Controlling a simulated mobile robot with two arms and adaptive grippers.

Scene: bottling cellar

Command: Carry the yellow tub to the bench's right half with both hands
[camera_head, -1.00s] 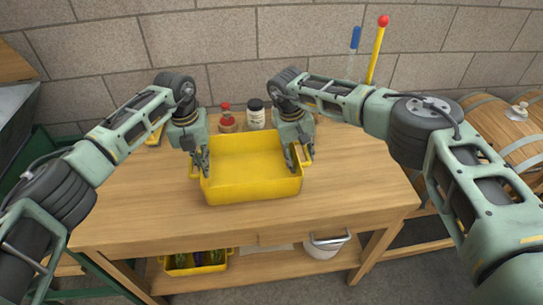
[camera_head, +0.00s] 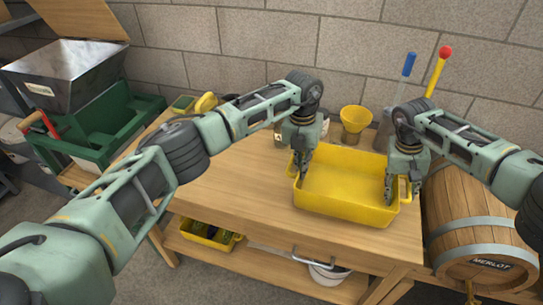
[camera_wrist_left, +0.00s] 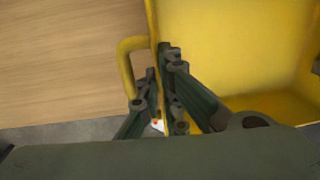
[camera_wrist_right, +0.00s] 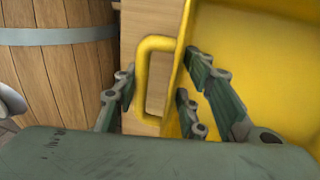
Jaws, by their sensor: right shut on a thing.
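The yellow tub (camera_head: 345,212) is at the right end of the wooden bench (camera_head: 235,205), level and seemingly empty. I cannot tell whether it rests on the top or hangs just above it. My left gripper (camera_head: 300,172) is at its left end; in the left wrist view the fingers (camera_wrist_left: 160,85) are closed on the wall beside the looped handle (camera_wrist_left: 130,65). My right gripper (camera_head: 400,190) is at its right end; in the right wrist view its fingers (camera_wrist_right: 158,80) straddle the right handle (camera_wrist_right: 145,75) and the wall, shut on the tub.
A yellow funnel (camera_head: 354,120) stands behind the tub. A blue-handled (camera_head: 408,65) and a red-knobbed (camera_head: 441,62) tool stand at the back right. A barrel (camera_head: 470,225) stands close to the bench's right edge. The bench's left half is mostly clear; a green machine (camera_head: 95,130) stands left.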

